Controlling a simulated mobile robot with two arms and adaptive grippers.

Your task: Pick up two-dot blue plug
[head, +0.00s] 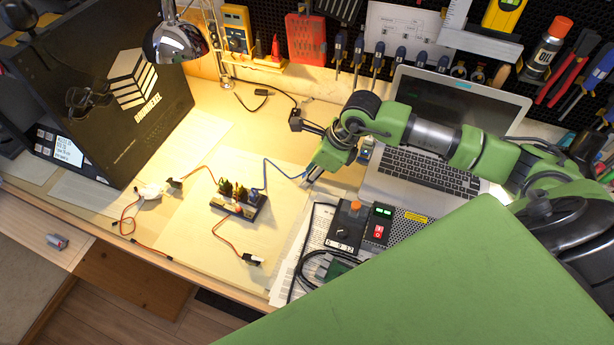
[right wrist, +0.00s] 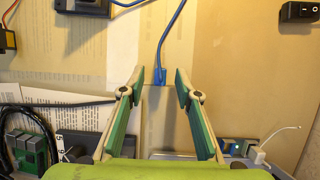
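A blue plug (right wrist: 160,76) sits on the end of a blue cable in the right wrist view. Its dots are too small to make out. My right gripper (right wrist: 161,82) is open, with one finger on each side of the plug and gaps on both sides. In the head view the right gripper (head: 309,178) is low over the bench at the end of the blue cable (head: 280,166), and the plug is hard to make out there. The cable runs left to a dark connector block (head: 240,204). My left gripper is not in view.
A control box (head: 352,232) with an orange knob and papers (head: 283,270) lie near the right gripper. An open laptop (head: 428,172) stands to the right. Red cables with dark plugs (head: 253,260) lie around the block. The bench (head: 230,115) behind is mostly clear.

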